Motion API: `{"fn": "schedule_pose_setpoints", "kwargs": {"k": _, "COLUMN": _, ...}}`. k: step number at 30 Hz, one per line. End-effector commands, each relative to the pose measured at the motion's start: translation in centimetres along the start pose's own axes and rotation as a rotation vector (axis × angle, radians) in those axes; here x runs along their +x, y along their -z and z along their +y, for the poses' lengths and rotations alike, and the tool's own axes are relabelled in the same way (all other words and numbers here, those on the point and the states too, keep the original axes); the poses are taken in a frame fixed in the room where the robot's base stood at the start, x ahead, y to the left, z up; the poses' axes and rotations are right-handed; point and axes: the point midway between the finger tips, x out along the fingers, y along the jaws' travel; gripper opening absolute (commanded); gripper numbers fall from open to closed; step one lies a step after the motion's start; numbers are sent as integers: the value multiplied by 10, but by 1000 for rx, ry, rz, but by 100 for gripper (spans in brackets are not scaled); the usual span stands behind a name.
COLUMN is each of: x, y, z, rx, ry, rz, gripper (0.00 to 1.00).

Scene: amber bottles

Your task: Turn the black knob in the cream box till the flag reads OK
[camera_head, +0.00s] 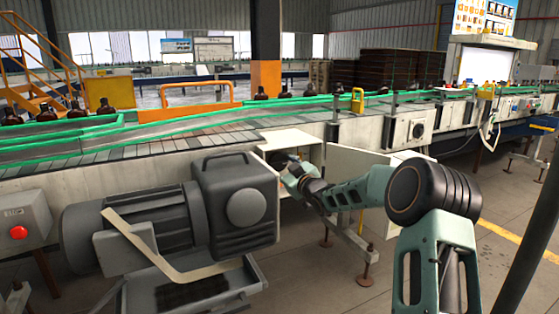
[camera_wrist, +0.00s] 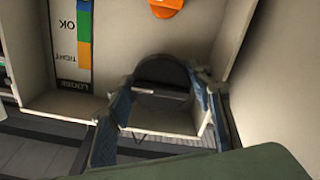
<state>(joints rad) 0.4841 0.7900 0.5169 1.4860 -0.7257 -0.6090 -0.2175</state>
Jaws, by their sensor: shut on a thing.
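The round black knob (camera_wrist: 160,78) sits inside the cream box (camera_wrist: 265,75) in the wrist view. My gripper (camera_wrist: 163,105) is shut on the knob, with one blue-grey finger on each side of it. A label strip (camera_wrist: 68,48) at the upper left shows upside-down words OK, TIGHT and LOOSE beside blue, green and orange bands. An orange piece (camera_wrist: 166,7) is cut off by the top edge; I cannot tell whether it is the flag, nor what the flag reads. In the head view my gripper reaches into the open cream box (camera_head: 290,137), its fingertips mostly hidden.
The box's open door (camera_head: 355,163) stands to the right of my wrist. A large grey motor (camera_head: 140,220) with a gearbox (camera_head: 235,200) is close on the left. The conveyor (camera_head: 160,142) with green rails runs above the box. A control box with a red button (camera_head: 18,232) is far left.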

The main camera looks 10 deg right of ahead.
Motion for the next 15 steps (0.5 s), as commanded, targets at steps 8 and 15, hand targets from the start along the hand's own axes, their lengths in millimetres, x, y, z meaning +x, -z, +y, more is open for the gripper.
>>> {"fn": "schedule_pose_setpoints", "kwargs": {"k": 8, "x": 0, "y": 2, "z": 0, "rx": 266, "ry": 0, "rz": -1, "gripper": 23}}
{"fn": "schedule_pose_setpoints", "kwargs": {"k": 15, "x": 0, "y": 2, "z": 0, "rx": 490, "ry": 0, "rz": 0, "gripper": 23}}
